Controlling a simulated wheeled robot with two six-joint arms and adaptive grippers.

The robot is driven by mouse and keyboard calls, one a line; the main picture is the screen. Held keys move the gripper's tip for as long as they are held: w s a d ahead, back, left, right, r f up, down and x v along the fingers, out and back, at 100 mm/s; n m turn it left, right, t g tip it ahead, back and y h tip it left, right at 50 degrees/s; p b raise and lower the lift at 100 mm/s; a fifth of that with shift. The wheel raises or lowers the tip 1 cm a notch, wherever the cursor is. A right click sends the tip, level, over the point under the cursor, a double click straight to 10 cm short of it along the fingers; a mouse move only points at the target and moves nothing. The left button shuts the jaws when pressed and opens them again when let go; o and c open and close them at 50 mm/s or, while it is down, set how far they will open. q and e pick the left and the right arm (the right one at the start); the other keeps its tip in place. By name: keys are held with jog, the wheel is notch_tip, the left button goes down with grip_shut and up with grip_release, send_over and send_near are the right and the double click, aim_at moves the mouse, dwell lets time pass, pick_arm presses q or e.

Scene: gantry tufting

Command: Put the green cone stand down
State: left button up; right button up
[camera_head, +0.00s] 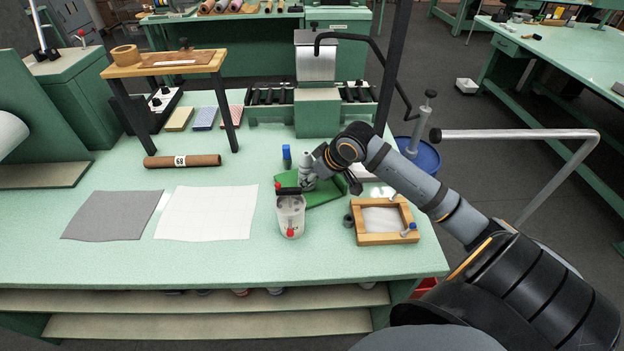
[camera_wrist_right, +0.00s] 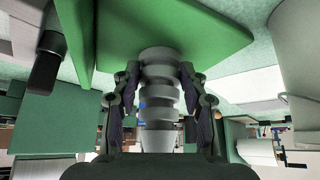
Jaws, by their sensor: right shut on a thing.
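The green cone stand shows in the head view as a green base (camera_head: 325,190) near the middle of the bench, partly hidden by my right gripper and a white jar. In the right wrist view its flat green base (camera_wrist_right: 200,35) fills the top, with a grey ribbed post (camera_wrist_right: 158,102) joined to it. My right gripper (camera_head: 306,178) is shut on this post, with one finger on each side in the right wrist view (camera_wrist_right: 160,88). The base lies at or just above the bench top; I cannot tell whether it touches. My left gripper is not in view.
A white jar (camera_head: 291,218) stands just in front of the stand, and a blue-capped bottle (camera_head: 286,155) just behind it. A wooden frame (camera_head: 367,237) lies to the right. White cloth (camera_head: 207,212) and grey cloth (camera_head: 110,215) lie left. The bench (camera_head: 200,262) is clear along its front.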

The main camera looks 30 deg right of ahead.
jog(key=o, duration=1.1)
jog(key=shift+o, duration=0.9)
jog(key=shift+s+d+r, duration=0.15)
jog(key=shift+d+r, duration=0.05)
jog(key=shift+r, duration=0.2)
jog(key=p+v, duration=0.4)
jog(key=v, duration=0.2)
jog(key=shift+a+p, duration=0.1)
jog(key=shift+p, duration=0.3)
jog(key=p+v, duration=0.5)
jog(key=p, duration=0.7)
jog(key=shift+s+r, duration=0.1)
jog(key=shift+r, duration=0.1)
jog(key=shift+o, duration=0.2)
